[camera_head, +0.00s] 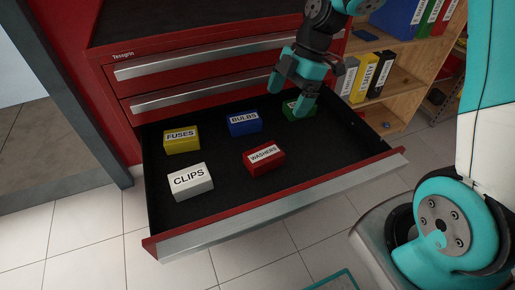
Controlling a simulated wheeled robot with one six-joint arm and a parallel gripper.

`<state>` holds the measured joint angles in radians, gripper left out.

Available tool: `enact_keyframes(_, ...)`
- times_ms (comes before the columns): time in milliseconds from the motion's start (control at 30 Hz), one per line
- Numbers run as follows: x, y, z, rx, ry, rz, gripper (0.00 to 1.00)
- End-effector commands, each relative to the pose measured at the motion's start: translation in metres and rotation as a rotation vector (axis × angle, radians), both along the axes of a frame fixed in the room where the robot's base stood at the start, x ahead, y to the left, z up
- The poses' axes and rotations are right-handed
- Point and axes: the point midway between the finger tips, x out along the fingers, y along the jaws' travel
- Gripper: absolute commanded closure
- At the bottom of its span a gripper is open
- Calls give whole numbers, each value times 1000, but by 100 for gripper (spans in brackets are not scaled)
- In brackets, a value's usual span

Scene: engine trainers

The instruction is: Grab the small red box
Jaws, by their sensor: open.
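The small red box (264,159), labelled WASHERS, sits on the dark floor of an open drawer (335,179), right of its middle and near the front. My gripper (287,101) is open and empty above the back right of the drawer. It is up and to the right of the red box, apart from it. It hangs in front of a green box (293,112) and partly hides that box and its label.
A yellow FUSES box (182,140), a blue BULBS box (244,123) and a white CLIPS box (190,182) share the drawer. Shut drawers (190,88) of the red cabinet rise behind. A wooden shelf (405,75) with binders stands at right. The drawer's right front floor is clear.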

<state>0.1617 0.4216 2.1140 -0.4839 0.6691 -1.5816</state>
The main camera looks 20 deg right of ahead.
Motion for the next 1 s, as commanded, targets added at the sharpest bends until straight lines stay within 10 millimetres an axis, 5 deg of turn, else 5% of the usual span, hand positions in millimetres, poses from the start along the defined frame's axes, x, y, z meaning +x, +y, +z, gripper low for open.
enact_keyframes(500,-7,33,-95,0,4,-2,6)
enact_keyframes(1000,-15,54,-148,1,3,0,6)
